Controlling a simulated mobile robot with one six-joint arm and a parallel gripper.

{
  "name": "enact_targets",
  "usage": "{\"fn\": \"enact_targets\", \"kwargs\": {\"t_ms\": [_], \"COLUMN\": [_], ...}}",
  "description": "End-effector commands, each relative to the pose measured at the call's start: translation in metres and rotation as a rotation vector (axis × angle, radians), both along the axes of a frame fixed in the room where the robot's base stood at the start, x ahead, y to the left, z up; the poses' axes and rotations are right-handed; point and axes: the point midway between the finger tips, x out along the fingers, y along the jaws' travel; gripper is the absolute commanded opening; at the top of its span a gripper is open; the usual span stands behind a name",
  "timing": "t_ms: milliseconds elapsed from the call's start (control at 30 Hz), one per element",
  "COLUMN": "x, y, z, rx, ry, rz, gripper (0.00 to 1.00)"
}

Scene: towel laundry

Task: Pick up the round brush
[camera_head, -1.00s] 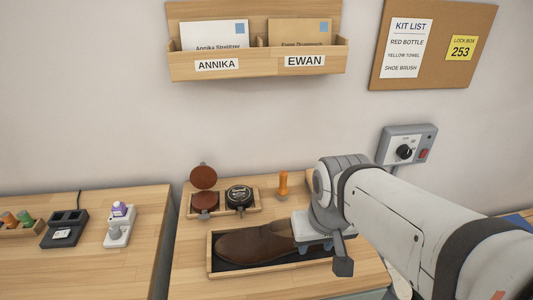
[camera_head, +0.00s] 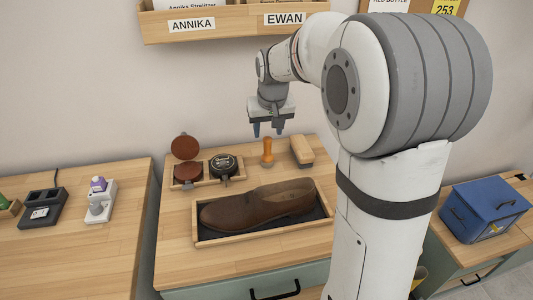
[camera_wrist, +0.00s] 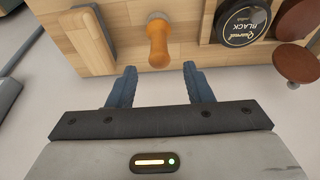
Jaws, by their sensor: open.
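The round brush (camera_head: 267,152) stands upright on the wooden table, its orange handle pointing up. It also shows in the wrist view (camera_wrist: 158,47), just beyond and between my fingertips, with a pale round end farther off. My gripper (camera_head: 268,131) points down, open and empty, and appears above the handle in the head view. In the wrist view its two blue fingers (camera_wrist: 160,78) are spread apart, with nothing between them. I cannot tell the exact gap between fingertips and handle.
A wooden block brush (camera_head: 302,150) stands right of the round brush. A black polish tin (camera_head: 223,165) and an open brown tin (camera_head: 186,149) sit left. A brown shoe (camera_head: 258,205) lies in a tray (camera_head: 215,240) in front. The letter rack (camera_head: 225,27) hangs above.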

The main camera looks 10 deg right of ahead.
Motion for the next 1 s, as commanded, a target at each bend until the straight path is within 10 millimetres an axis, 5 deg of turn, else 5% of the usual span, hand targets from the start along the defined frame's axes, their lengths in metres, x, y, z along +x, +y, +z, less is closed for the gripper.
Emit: {"fn": "enact_targets", "kwargs": {"t_ms": [433, 767, 1000], "x": [0.018, 0.020, 0.020], "y": [-0.001, -0.002, -0.002], "z": [-0.057, -0.064, -0.064], "rx": [0.000, 0.000, 0.000], "ry": [0.005, 0.001, 0.001], "rz": [-0.001, -0.002, -0.002], "gripper": [0.46, 0.46, 0.27]}}
